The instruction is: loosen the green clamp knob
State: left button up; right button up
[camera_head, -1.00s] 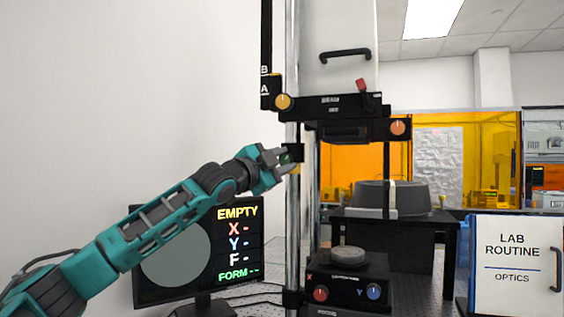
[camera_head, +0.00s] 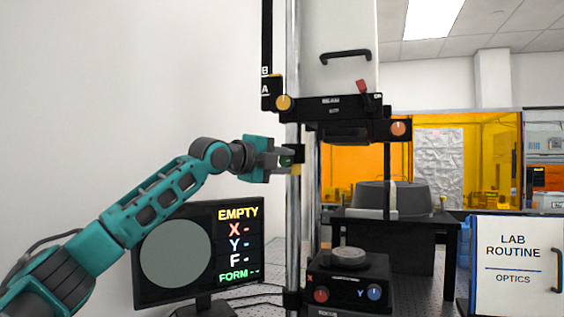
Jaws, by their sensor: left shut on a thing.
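The green clamp knob (camera_head: 285,161) is a small dark green piece on the left side of the black clamp block on the chrome column (camera_head: 292,215). My left gripper (camera_head: 284,161) comes in from the left, level with the knob, and is shut on it. The fingers partly hide the knob. A small yellow part (camera_head: 295,170) shows just below the black block. My right gripper is not in view.
The interferometer head (camera_head: 330,106) with orange knobs and a red lever is above the clamp. A monitor (camera_head: 225,207) reading EMPTY stands below my left arm. A stage (camera_head: 348,279) with red and blue knobs sits at the column's foot.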

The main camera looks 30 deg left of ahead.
pick_arm(q)
jog(key=shift+r, duration=0.1)
dwell(0.4)
jog(key=o, duration=1)
jog(key=shift+o, duration=0.2)
jog(key=s+a+b, duration=0.2)
jog(key=s, duration=1)
jog(key=shift+s+r, duration=0.35)
